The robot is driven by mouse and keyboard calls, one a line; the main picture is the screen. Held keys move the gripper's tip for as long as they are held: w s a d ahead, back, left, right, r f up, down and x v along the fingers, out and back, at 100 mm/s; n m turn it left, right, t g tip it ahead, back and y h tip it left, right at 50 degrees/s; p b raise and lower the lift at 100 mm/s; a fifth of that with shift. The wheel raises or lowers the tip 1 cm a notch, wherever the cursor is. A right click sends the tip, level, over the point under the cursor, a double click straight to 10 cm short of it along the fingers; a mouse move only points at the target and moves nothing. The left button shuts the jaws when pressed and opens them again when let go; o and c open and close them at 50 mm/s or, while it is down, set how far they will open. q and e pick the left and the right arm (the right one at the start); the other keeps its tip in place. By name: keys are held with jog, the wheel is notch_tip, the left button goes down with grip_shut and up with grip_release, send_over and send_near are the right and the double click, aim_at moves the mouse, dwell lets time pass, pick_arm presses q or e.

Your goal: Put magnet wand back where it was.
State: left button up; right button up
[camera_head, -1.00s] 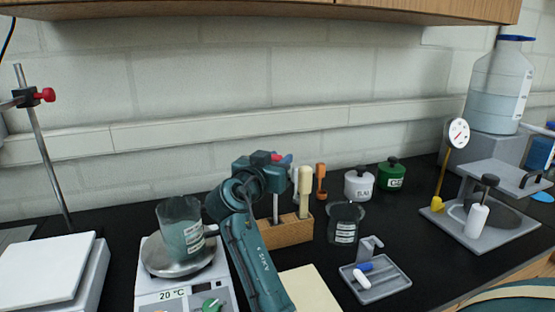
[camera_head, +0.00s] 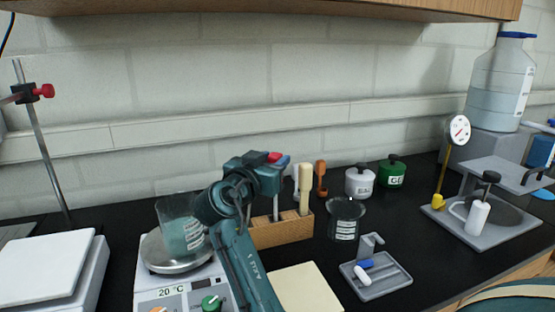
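A wooden block (camera_head: 268,236) with upright tools in it stands behind the hotplate. My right gripper (camera_head: 272,177) is at the left part of this block, around or right beside an upright tool. A red top (camera_head: 275,157) and a blue part show just above the fingers, and a thin metal shaft (camera_head: 276,207) runs down below them to the block. This seems to be the magnet wand; its middle is hidden by the gripper. I cannot make out whether the fingers press on it. My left gripper is not in view.
A beaker (camera_head: 181,230) on the hotplate (camera_head: 180,290) is close beside my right wrist. Cream-handled (camera_head: 305,188) and orange-handled (camera_head: 321,178) tools stand to the right, near a dark beaker (camera_head: 345,220).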

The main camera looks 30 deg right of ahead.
jog(key=b+v, duration=0.2)
jog(key=v, duration=0.7)
jog(key=shift+a, duration=0.1)
jog(key=shift+s+f, duration=0.1)
